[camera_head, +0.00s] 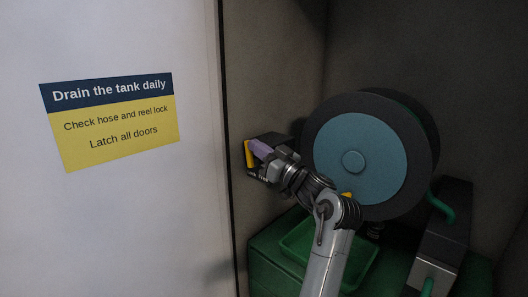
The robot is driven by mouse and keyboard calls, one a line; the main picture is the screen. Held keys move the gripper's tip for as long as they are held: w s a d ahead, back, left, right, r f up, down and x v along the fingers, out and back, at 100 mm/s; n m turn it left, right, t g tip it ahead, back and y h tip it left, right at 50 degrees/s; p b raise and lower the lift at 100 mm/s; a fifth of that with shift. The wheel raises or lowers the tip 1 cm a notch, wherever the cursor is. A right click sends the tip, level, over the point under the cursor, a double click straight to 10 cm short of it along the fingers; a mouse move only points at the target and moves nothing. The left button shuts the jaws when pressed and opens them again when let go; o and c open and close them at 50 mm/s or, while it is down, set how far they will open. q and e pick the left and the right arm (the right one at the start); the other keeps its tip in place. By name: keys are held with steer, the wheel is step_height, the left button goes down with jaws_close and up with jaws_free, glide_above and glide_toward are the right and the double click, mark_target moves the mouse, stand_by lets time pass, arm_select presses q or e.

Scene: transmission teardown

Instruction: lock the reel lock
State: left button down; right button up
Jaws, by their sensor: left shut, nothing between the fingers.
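The hose reel (355,135), with a blue-grey round face and dark rims, is mounted inside the cabinet. Left of it, on the side wall, is a dark bracket (270,138) with a yellow piece (249,155) and a purple piece (262,149). I cannot tell which of these parts is the reel lock. My left gripper (257,170) is shut and empty, right at the yellow and purple pieces; whether it touches them is unclear. My wrist hides part of the bracket and of the reel's lower left edge. My right gripper is not in view.
A white panel (120,220) with a blue and yellow sign (115,125) fills the left side. A green tray (300,245) lies below the reel. A dark box (440,235) and a green hose (441,208) are at the right.

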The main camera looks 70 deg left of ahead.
mark_target(250, 153)
arm_select(q)
steer(key=shift+s+a+r+t+h+p, duration=0.2)
steer(key=shift+s+a+h+p, duration=0.1)
steer(key=shift+a, duration=0.4)
steer(key=shift+s+a+r+t+h+p, duration=0.1)
steer(key=shift+s+a+r+h+p, duration=0.15)
steer(key=shift+a, duration=0.45)
steer(key=shift+s, duration=0.1)
